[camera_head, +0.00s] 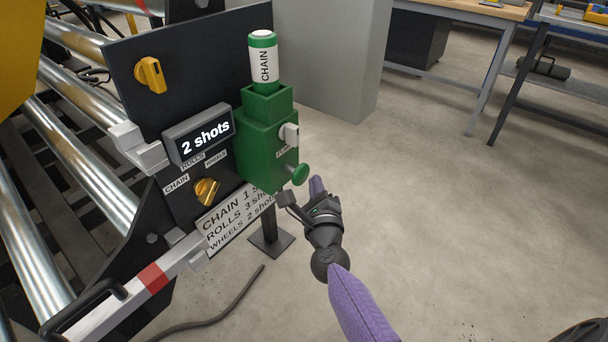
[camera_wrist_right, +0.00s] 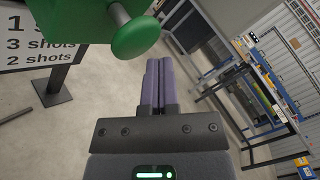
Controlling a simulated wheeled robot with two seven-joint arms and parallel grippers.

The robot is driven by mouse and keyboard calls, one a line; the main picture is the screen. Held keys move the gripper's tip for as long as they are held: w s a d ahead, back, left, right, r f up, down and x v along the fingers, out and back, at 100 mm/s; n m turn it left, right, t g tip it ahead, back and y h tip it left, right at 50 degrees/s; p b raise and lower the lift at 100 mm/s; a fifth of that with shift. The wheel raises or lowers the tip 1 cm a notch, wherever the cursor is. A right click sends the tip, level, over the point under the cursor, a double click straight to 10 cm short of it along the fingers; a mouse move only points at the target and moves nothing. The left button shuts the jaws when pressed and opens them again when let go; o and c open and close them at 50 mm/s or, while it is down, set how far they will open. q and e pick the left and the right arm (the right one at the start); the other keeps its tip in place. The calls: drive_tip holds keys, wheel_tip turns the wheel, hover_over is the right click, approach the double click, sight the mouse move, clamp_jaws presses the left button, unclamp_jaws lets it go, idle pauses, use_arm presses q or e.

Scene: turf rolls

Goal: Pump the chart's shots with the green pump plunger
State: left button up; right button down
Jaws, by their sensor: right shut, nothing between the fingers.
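The green pump (camera_head: 267,137) is mounted on the dark panel, with a white-and-green cartridge marked CHAIN (camera_head: 263,62) standing in its top. Its green plunger knob (camera_head: 299,174) sticks out at the lower right; the knob also shows at the top of the right wrist view (camera_wrist_right: 135,36). My right gripper (camera_head: 317,186) is shut and empty, just right of and below the knob, apart from it in the head view. The chart (camera_head: 236,221) reads CHAIN 1, ROLLS 3, WHEELS 2 shots, its right end partly hidden. The display (camera_head: 205,137) reads "2 shots". My left gripper is out of view.
A yellow selector knob (camera_head: 206,192) sits below the display among CHAIN, ROLLS and WHEELS labels. Another yellow knob (camera_head: 150,75) is higher on the panel. Metal rollers (camera_head: 85,165) lie to the left. The floor right of the pump is clear; workbenches (camera_head: 470,12) stand behind.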

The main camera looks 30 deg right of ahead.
drive_tip(key=s, duration=0.1)
drive_tip(key=s+d, duration=0.1)
drive_tip(key=s, duration=0.1)
drive_tip(key=s+d+p, duration=0.1)
drive_tip(key=shift+s, duration=0.3)
idle(0.3)
idle(0.3)
